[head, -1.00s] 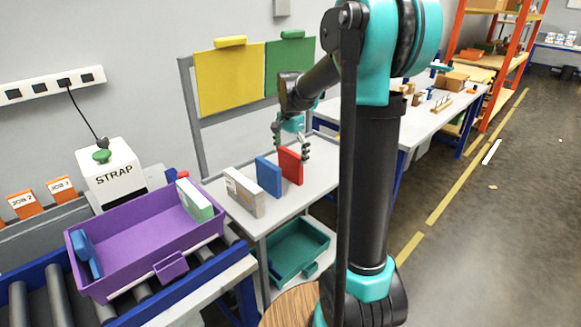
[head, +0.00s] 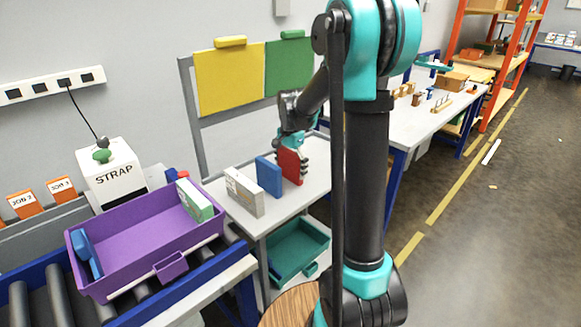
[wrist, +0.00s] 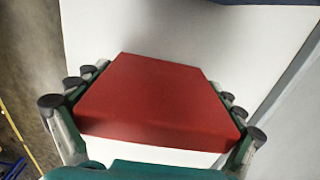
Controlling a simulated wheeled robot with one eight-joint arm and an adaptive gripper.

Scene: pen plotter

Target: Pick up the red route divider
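The red route divider (head: 289,166) stands upright on the grey table, to the right of the blue divider (head: 268,176). My gripper (head: 292,158) is low over the red divider, coming from behind and above. In the wrist view the red divider (wrist: 158,103) fills the space between my fingers, with one finger along each side edge. My gripper (wrist: 155,112) has its fingers very close to both edges. Whether they press on it cannot be told. The divider's lower part is hidden in the wrist view.
A white box-like divider (head: 244,192) stands left of the blue one. A purple crate (head: 150,246) on the roller conveyor holds a blue piece and a green-white piece. A teal bin (head: 297,256) is below the table. The table's right part is clear.

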